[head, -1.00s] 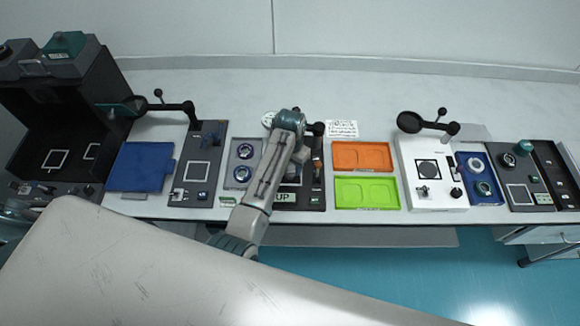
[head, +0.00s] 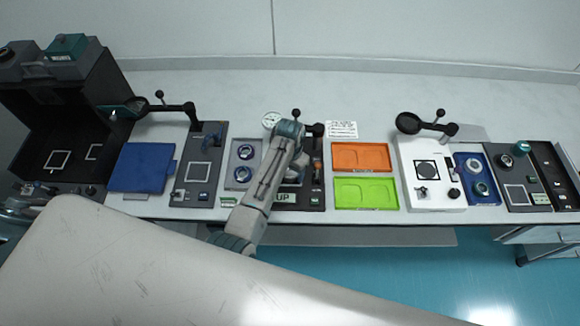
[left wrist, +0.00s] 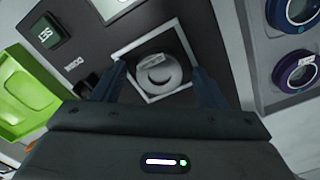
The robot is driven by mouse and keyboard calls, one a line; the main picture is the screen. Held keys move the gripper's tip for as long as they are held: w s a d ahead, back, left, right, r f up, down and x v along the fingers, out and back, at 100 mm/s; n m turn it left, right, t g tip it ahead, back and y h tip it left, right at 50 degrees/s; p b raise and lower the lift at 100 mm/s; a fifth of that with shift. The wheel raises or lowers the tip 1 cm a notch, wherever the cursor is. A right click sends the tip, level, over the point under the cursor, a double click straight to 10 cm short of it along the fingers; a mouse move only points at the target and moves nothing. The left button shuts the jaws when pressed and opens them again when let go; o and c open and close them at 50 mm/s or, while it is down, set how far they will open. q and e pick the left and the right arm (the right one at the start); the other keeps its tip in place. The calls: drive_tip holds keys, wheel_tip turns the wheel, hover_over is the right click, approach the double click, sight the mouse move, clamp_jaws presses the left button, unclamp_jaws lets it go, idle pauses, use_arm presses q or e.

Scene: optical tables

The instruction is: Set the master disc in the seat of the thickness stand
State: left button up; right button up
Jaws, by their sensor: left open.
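The thickness stand (head: 313,199) is a dark base with a post, a round dial and a white-outlined square seat, mostly hidden by my left arm in the head view. In the left wrist view a grey disc with a small pale label (left wrist: 158,74), seemingly the master disc, lies inside the white square outline (left wrist: 130,50) of the seat. My left gripper (left wrist: 158,84) is open, with a finger on either side of the disc and visible gaps between. In the head view this gripper (head: 294,172) is over the stand, its tips hidden. My right gripper is not in view.
The stand's dial (head: 271,120) and post rise behind my arm. A white instrument (head: 430,190) stands farther right.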

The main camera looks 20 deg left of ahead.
sight(290, 172)
use_arm(q)
wheel_tip(290, 172, up, 12)
drive_tip(key=b, duration=0.3)
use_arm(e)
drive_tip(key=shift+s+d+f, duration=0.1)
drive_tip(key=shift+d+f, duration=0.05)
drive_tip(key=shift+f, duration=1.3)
use_arm(q)
drive_tip(key=shift+r, duration=0.1)
